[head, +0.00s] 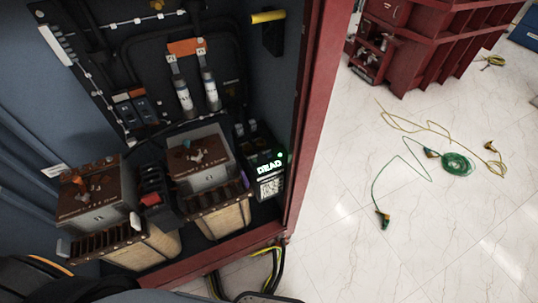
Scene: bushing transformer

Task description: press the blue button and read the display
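A small black device (271,176) stands at the right end of the cabinet floor, beside the right-hand brown-topped transformer. Its lit display (270,166) shows the word "DEAD" in glowing pale green letters, with a bright green light by its upper right. A black-and-white square code label is on its front below the display. I cannot make out a blue button on it or elsewhere. Neither of my grippers shows in the head view.
Two brown-topped transformers (97,188) (200,152) fill the cabinet floor, with a red-marked black block (151,198) between them. The red cabinet frame (312,110) bounds the right side. Green and yellow cables (457,164) lie on the white floor; a red ribbed unit (425,45) stands behind.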

